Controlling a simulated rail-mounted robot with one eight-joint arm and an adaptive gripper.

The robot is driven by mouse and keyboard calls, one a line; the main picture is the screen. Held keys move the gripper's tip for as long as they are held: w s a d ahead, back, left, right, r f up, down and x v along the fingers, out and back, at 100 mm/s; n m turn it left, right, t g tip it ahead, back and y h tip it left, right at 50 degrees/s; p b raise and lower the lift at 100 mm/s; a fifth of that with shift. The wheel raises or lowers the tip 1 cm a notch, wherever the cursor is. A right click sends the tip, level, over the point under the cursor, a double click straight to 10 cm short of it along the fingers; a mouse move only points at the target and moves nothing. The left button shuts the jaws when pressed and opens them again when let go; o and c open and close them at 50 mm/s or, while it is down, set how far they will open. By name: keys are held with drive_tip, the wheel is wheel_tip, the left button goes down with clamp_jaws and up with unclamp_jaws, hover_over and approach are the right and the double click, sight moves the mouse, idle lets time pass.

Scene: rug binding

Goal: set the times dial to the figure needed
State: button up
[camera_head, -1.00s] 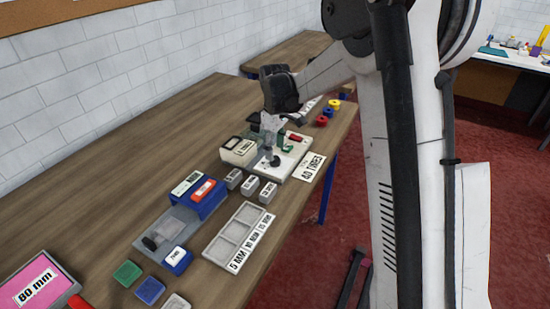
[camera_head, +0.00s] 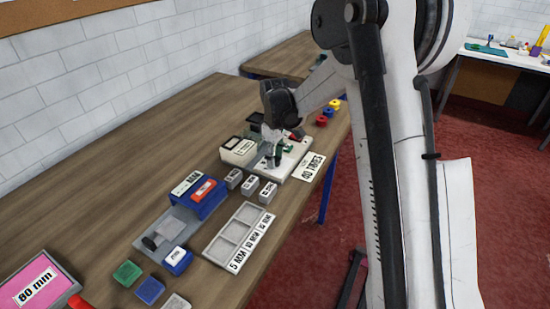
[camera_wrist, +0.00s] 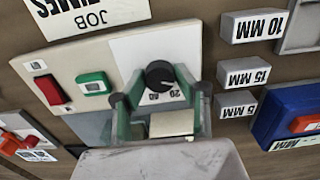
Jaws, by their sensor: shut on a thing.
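The times dial (camera_wrist: 159,75) is a round black knob on a white panel of the cream machine (camera_wrist: 62,66). Figures such as 20 are printed beside it; its pointer is too small to read. My gripper (camera_wrist: 161,94) has a fingertip on each side of the dial and is shut on it. The head view also shows my gripper (camera_head: 271,160) low over the machine, hiding most of the dial. A white job card (camera_head: 313,167) reading 40 TIMES lies at the machine's right side.
A red switch (camera_wrist: 48,90) and a green-framed part (camera_wrist: 95,84) sit left of the dial in the wrist view. Grey blocks marked 10 MM (camera_wrist: 254,26), 15 MM (camera_wrist: 243,72) and 5 MM (camera_wrist: 238,104) stand close on the right. A blue device (camera_head: 200,200) stands nearer.

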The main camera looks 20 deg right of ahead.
drive_tip(key=shift+m, duration=0.3)
drive_tip(key=shift+c, duration=0.2)
drive_tip(key=m+b, duration=0.2)
drive_tip(key=m, duration=0.1)
drive_tip(key=shift+f+b, duration=0.1)
drive_tip(key=shift+b, duration=0.2)
drive_tip(key=shift+m+b, duration=0.95)
drive_tip(key=shift+m, duration=1.55)
drive_tip(key=o, duration=1.2)
drive_tip(key=shift+c, duration=0.2)
drive_tip(key=shift+r, duration=0.2)
wheel_tip(320, 180, up, 12)
